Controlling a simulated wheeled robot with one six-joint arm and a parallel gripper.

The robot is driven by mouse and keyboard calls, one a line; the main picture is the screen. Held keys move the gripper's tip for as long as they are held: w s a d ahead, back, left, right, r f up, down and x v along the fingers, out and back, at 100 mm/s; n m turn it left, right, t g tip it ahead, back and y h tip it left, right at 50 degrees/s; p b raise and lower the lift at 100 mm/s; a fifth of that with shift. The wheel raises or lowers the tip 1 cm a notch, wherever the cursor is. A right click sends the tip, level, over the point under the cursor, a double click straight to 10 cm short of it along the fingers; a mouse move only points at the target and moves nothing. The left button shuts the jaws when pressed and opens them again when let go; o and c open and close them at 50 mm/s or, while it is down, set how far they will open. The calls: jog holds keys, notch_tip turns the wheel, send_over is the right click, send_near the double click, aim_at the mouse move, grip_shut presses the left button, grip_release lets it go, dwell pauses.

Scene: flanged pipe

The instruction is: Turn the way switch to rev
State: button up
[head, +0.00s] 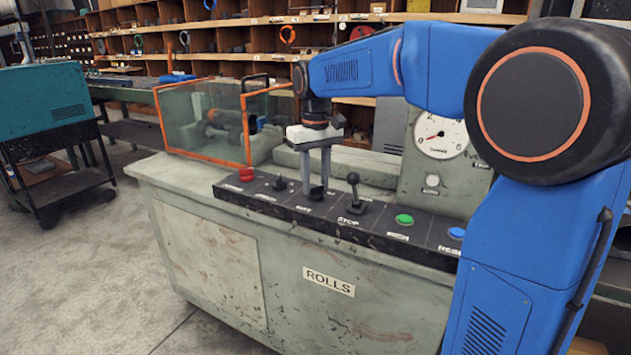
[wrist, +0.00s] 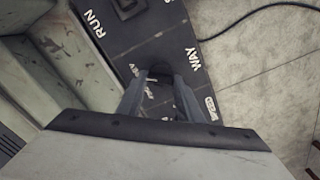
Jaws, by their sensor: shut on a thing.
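The way switch (head: 316,194) is a small dark knob on the black control strip of the grey machine. My gripper (head: 315,187) points straight down, with its two grey fingers closed on the knob. In the wrist view, the dark top of the way switch (wrist: 160,71) shows between the fingers of my gripper (wrist: 160,82), and the word WAY is printed beside it. The fingers hide most of the knob and part of its position marks, so I cannot tell which position it points to.
A black lever (head: 354,192) stands just right of my gripper, and another dark switch (head: 280,184) just left. A red button (head: 246,174), a green button (head: 404,220) and a blue button (head: 457,233) share the strip. An orange-framed guard (head: 202,125) stands behind left.

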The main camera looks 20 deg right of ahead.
aim_at(316, 186)
dwell(0.5)
jog(key=o, duration=1.1)
notch_tip(316, 186, up, 18)
jog(key=shift+f, duration=0.25)
